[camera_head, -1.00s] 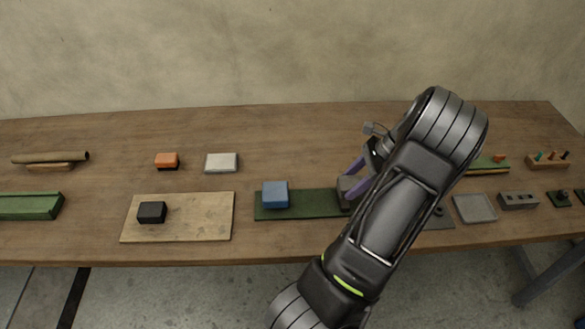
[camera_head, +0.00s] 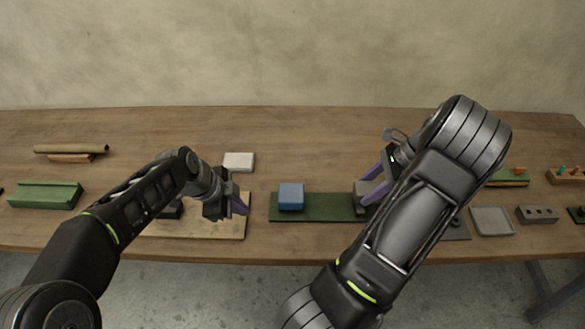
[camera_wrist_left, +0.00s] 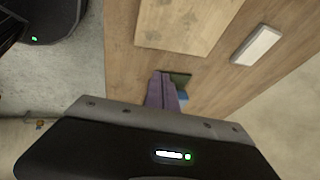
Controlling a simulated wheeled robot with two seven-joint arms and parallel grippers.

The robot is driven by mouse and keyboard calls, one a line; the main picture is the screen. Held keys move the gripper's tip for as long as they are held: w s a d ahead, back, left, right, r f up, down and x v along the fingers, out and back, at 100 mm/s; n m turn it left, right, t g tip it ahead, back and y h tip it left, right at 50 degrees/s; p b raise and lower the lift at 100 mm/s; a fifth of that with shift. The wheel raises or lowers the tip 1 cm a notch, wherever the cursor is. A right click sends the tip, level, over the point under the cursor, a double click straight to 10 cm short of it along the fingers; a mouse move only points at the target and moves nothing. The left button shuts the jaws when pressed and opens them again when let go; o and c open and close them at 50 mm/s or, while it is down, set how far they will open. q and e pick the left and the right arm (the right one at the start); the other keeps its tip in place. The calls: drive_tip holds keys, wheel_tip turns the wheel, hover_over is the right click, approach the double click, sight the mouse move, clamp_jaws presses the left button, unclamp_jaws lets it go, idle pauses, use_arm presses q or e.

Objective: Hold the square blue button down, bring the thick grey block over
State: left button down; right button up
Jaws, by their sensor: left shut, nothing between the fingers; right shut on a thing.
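The square blue button (camera_head: 291,196) stands on the left part of a dark green mat (camera_head: 325,207). A thick grey block (camera_head: 360,194) is at the right part of the mat, and my right gripper (camera_head: 368,192) is shut on it. The right arm hides part of the block and of the mat's right end. My left gripper (camera_head: 243,206) is shut and empty, to the left of the button and apart from it, over the pale board's right edge. In the left wrist view its purple fingers (camera_wrist_left: 163,92) partly cover the button (camera_wrist_left: 183,97) and the mat (camera_wrist_left: 180,78).
A pale wooden board (camera_head: 215,228) with a black block (camera_head: 172,211) lies partly under my left arm. A white block (camera_head: 239,161) is behind it. At the left are a green tray (camera_head: 45,196) and a brown roll (camera_head: 72,148). A grey tray (camera_head: 491,220) is at the right.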

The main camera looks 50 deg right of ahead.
use_arm(q)
drive_tip(key=s+d+r+m+t, duration=0.2)
drive_tip(key=d, duration=0.2)
drive_tip(key=s+d+r+m+t, duration=0.2)
drive_tip(key=d+m, duration=0.1)
drive_tip(key=d, duration=0.1)
drive_tip(key=s+d+r+m+t+y, duration=0.1)
drive_tip(key=s+d+r+m, duration=0.1)
drive_tip(key=d, duration=0.2)
drive_tip(key=shift+m+t, duration=0.4)
drive_tip(key=shift+s+d+r+m+t, duration=0.25)
drive_tip(key=shift+s+r+m+t, duration=0.1)
drive_tip(key=shift+r, duration=0.1)
drive_tip(key=shift+f, duration=2.25)
drive_tip(key=shift+f, duration=0.15)
